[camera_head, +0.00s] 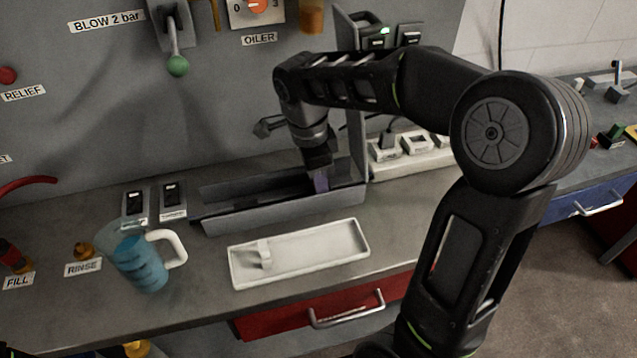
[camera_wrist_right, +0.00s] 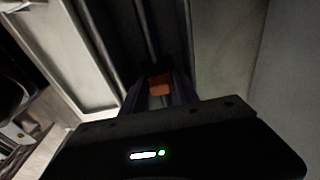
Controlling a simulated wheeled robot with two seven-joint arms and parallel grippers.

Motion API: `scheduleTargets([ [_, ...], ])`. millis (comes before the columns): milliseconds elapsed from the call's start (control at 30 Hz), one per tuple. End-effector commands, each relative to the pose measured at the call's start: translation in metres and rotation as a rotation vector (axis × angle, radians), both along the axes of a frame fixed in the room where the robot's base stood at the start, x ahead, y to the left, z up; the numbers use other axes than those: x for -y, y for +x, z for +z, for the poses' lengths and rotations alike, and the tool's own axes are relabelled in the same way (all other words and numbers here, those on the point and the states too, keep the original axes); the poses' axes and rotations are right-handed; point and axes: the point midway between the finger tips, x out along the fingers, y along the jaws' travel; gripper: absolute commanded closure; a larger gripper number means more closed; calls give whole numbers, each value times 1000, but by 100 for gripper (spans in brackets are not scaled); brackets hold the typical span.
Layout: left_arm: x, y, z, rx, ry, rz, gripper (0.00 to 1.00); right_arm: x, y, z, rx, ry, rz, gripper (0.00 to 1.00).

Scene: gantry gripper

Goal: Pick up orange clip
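The orange clip (camera_wrist_right: 160,85) shows in the right wrist view as a small orange block low inside the long grey trough (camera_head: 285,207). In the head view the clip is hidden by the trough wall and my right gripper. My right gripper (camera_head: 320,184) points down into the trough near its right half. In the right wrist view its two dark purple fingers (camera_wrist_right: 159,92) stand apart, one on each side of the clip. The picture is dark there, and I cannot tell whether either finger touches it. My left gripper is not in view.
A white tray (camera_head: 315,262) lies in front of the trough. A blue jug (camera_head: 140,263) stands to its left. Switches (camera_head: 172,200) sit behind the jug. A white socket strip (camera_head: 418,158) and an upright grey panel (camera_head: 357,140) are close to the right gripper.

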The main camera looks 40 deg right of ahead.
Motion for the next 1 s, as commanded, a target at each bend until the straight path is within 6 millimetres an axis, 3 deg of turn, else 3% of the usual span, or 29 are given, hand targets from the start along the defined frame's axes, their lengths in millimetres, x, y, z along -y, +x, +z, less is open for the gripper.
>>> scheduleTargets([
  [633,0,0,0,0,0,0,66,0,0,-2,2,0,-1,64],
  [1000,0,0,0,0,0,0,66,0,0,-2,1,1,-1,95],
])
